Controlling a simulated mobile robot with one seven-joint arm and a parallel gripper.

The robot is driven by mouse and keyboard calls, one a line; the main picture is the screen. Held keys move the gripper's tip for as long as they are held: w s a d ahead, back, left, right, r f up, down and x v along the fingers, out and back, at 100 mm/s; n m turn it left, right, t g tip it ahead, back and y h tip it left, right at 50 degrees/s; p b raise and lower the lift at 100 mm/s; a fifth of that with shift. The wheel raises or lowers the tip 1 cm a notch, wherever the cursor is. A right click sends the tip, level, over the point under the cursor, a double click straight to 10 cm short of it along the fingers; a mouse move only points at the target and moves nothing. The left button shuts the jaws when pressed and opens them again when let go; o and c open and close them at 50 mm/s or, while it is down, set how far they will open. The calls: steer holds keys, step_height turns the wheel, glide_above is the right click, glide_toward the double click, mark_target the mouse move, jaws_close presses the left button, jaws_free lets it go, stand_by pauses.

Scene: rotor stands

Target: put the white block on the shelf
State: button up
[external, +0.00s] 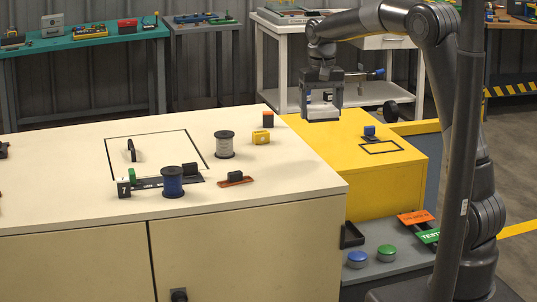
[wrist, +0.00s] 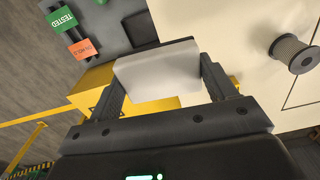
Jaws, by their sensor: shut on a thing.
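My gripper (external: 321,104) hangs above the yellow cabinet (external: 380,190) near its back left. In the wrist view my gripper (wrist: 161,76) is shut on the white block (wrist: 158,68), a pale slab held across between the two fingers. A white cart at the back has a low shelf board (external: 372,94), behind my gripper. I cannot tell which surface the task calls the shelf.
A small blue-topped part (external: 370,131) stands by a black outline on the yellow cabinet. Blue (external: 357,259) and green (external: 387,252) buttons sit low in front.

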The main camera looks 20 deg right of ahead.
steer(key=w+d+f+n, duration=0.3)
steer(key=d+f+n, duration=0.6)
steer(key=d+f, duration=0.7)
steer(key=s+d+f+n, duration=0.3)
steer(key=d+f+n, duration=0.2)
steer(key=d+f, duration=0.2)
steer(key=s+d+f+n, duration=0.3)
steer(key=d+f+n, duration=0.2)
steer(key=d+f, duration=0.15)
glide_above(377, 233)
step_height(377, 233, down, 6)
steer(key=shift+w+f, duration=0.15)
steer(key=shift+f, duration=1.95)
steer(key=shift+f, duration=0.1)
steer(key=o, duration=1)
